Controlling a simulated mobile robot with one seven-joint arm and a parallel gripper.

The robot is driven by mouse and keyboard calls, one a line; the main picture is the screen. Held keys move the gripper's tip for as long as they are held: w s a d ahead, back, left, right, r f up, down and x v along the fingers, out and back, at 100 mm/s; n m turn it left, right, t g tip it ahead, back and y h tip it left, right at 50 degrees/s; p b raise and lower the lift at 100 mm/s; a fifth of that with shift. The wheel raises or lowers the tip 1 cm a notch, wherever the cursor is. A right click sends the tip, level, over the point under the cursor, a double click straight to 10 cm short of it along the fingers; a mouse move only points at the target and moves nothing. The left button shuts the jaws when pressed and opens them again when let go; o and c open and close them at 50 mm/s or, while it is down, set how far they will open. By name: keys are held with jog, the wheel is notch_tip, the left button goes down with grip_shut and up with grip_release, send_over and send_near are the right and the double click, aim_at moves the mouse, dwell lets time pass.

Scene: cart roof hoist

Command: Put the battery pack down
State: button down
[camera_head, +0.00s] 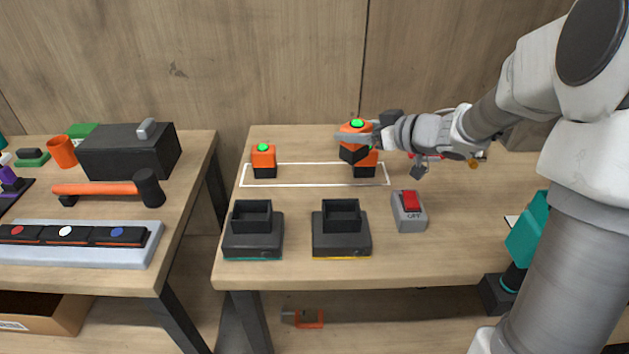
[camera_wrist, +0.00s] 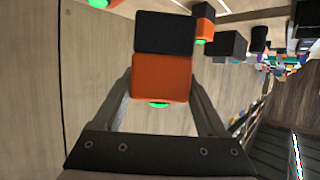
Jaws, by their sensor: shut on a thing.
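My gripper (camera_head: 362,137) is shut on an orange and black battery pack (camera_head: 353,152) with a lit green top. The pack is tilted a little and appears held above the table. In the wrist view the held pack (camera_wrist: 162,76) lies between the two fingers. A second orange and black pack (camera_head: 366,168) stands just below it at the right end of a white outlined strip (camera_head: 315,186), partly hidden. A third pack (camera_head: 264,163) stands upright at the strip's left end, also with a green top. It also shows in the wrist view (camera_wrist: 204,22).
Two black docks, one with a teal stripe (camera_head: 253,242) and one with a yellow stripe (camera_head: 341,241), stand in front. A grey switch box (camera_head: 409,212) with a red rocker stands right of them. The strip between the two standing packs is clear. A gap separates the left table (camera_head: 185,200).

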jog(key=shift+w+f+n+g, duration=0.25)
jog(key=shift+w+n+g, duration=0.05)
jog(key=shift+w, duration=0.05)
jog(key=shift+w+a+f+b, duration=1.05)
jog(key=shift+w+a+f, duration=0.3)
jog(key=shift+f, duration=0.4)
jog(key=shift+w+a+f+b, duration=1.1)
jog(key=shift+a+f, duration=0.45)
jog(key=shift+f, duration=0.25)
jog(key=shift+w+a+f+b, duration=1)
jog(key=shift+w+a+f, duration=0.4)
jog(key=shift+f, duration=0.35)
jog(key=shift+s+f, duration=0.1)
jog(key=shift+f, duration=0.1)
grip_release()
